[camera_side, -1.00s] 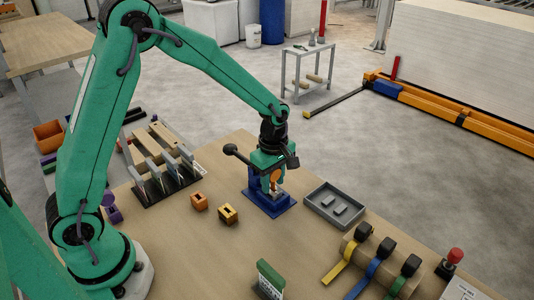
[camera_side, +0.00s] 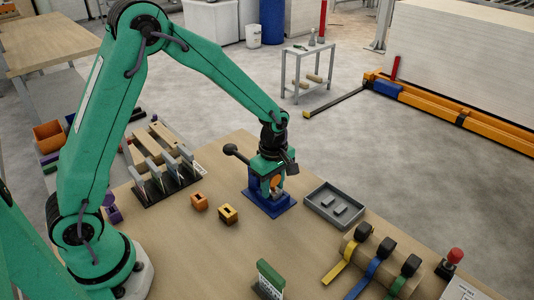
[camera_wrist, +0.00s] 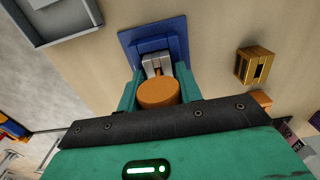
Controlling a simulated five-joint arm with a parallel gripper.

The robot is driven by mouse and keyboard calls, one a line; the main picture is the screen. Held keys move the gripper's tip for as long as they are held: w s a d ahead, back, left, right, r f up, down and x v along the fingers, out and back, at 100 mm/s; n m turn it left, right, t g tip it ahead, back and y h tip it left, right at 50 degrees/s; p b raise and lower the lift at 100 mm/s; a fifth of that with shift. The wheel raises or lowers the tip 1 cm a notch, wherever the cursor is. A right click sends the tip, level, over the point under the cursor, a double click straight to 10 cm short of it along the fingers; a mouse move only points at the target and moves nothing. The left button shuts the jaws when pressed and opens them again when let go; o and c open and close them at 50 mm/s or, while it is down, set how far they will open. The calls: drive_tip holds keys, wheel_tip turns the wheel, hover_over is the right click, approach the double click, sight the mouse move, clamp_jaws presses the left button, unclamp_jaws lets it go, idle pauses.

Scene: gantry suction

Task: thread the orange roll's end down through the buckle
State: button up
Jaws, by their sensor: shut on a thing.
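The orange roll (camera_wrist: 158,93) is held between the two green fingers of my gripper (camera_wrist: 157,82), and its round face shows in the wrist view. It also shows small in the side view (camera_side: 276,181), low between the fingers. A grey metal piece, seemingly the buckle (camera_wrist: 156,64), stands on a blue stand (camera_wrist: 152,38) just beyond the roll. My gripper (camera_side: 273,184) is shut on the roll, close over the blue stand (camera_side: 262,204). The roll's end and the buckle's opening are hidden, so I cannot tell whether the end is in it.
Orange (camera_side: 199,201) and yellow (camera_side: 228,213) slotted blocks lie to the left. Yellow, blue and green straps (camera_side: 372,269) lie at the front right.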

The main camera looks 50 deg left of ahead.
drive_tip(key=shift+f, duration=0.15)
drive_tip(key=o, duration=1.1)
drive_tip(key=shift+c, duration=0.2)
drive_tip(key=shift+r, duration=3.9)
